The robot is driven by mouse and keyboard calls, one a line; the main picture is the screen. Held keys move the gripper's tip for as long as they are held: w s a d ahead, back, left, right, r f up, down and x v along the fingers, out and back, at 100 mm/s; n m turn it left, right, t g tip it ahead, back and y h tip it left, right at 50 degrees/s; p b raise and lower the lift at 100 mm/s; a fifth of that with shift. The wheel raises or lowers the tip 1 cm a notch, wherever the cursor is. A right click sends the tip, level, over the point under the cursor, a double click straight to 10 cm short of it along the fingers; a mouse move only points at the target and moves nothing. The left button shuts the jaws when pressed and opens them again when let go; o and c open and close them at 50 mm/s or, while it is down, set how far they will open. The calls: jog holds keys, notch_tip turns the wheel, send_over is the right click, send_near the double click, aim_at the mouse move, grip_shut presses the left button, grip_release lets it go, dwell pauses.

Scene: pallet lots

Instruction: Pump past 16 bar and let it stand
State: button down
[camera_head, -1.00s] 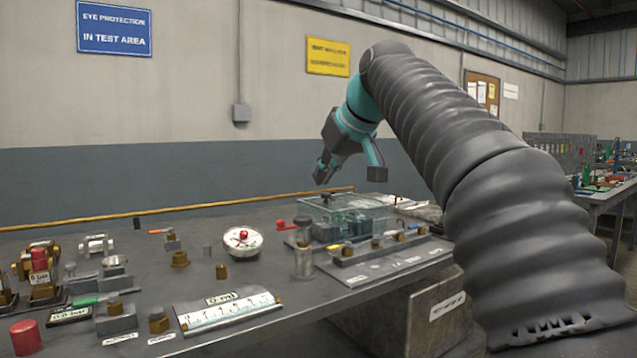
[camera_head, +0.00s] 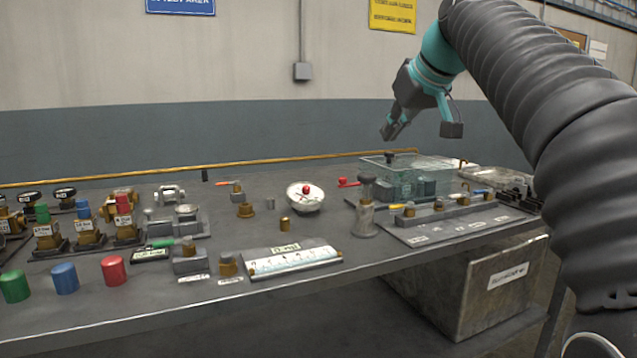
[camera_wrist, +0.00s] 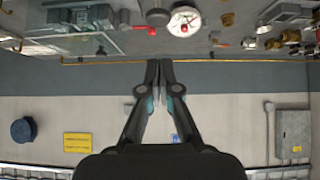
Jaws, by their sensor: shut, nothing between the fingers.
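My gripper (camera_head: 391,131) is shut and empty, raised in the air above the back of the bench, before the wall. Its closed fingers (camera_wrist: 159,68) also show in the wrist view, pointing toward the bench. A clear tank (camera_head: 425,180) stands below and right of it. A metal cylinder with a dark knob (camera_head: 366,205) stands upright at the tank's front left, with a red lever (camera_head: 348,183) beside it. A round white dial with a red centre (camera_head: 306,197) lies left of these; its reading is too small to tell. My gripper touches none of them.
Green (camera_head: 15,286), blue (camera_head: 65,278) and red (camera_head: 114,270) caps stand along the front left edge. Brass valve blocks crowd the left. A white scale plate (camera_head: 292,260) lies at front centre. A yellow pipe (camera_head: 225,165) runs along the back.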

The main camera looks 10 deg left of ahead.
jog(key=shift+s, duration=0.1)
jog(key=s+d+f+m+h, duration=0.1)
jog(key=s+d+f, duration=0.4)
jog(key=s+f, duration=0.5)
jog(key=s+d+f+m+g+h, duration=0.1)
jog(key=s+d+f, duration=0.4)
jog(key=s+f, duration=0.5)
jog(key=s+d+f+m+g+h, duration=0.1)
jog(key=s+d+f+m+h, duration=0.2)
jog(key=s+f, duration=0.7)
notch_tip(320, 180, down, 7)
jog(key=shift+s+d+r+m, duration=0.1)
jog(key=shift+s+d+m, duration=0.1)
jog(key=shift+d+m, duration=0.75)
jog(key=shift+d, duration=0.1)
